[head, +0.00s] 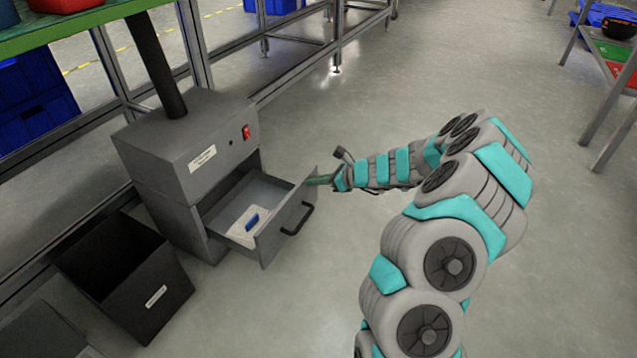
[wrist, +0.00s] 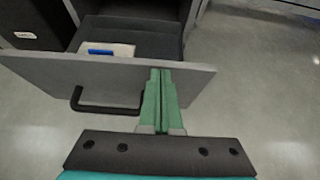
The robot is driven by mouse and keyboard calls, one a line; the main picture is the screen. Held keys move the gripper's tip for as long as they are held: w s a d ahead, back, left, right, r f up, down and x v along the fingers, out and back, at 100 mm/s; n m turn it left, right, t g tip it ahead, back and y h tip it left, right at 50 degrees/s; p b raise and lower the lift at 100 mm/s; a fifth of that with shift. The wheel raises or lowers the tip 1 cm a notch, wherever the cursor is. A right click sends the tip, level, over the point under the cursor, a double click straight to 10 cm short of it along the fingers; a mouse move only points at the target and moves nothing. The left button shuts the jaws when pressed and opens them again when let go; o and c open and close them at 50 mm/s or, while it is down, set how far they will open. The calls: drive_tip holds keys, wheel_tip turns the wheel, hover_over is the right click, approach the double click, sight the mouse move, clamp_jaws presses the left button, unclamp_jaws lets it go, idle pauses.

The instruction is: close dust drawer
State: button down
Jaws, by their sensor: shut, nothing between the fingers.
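The dust drawer (head: 291,228) sticks out open from the lower part of a grey box-shaped unit (head: 190,142). It has a black bar handle (head: 299,219) on its front, and a white item with a blue part (head: 247,222) lies inside. My gripper (head: 314,180) is at the drawer front near its right upper corner, with its green fingers together and empty. In the wrist view the fingers (wrist: 160,75) reach the top edge of the drawer front (wrist: 205,80), right of the handle (wrist: 78,100). I cannot tell whether they touch it.
A black open bin (head: 130,280) stands on the floor left of the drawer. A metal frame bench with a green top (head: 70,25) is behind the unit. A shelf table (head: 610,65) stands at the far right. The floor (head: 300,310) in front of the drawer is clear.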

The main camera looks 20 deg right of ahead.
drive_tip(key=w+a+p, duration=0.3)
drive_tip(key=w+a, duration=1.1)
drive_tip(key=w, duration=0.1)
drive_tip(key=shift+a, duration=0.2)
drive_tip(key=shift+w+a+r, duration=0.1)
drive_tip(key=shift+w+r, duration=0.05)
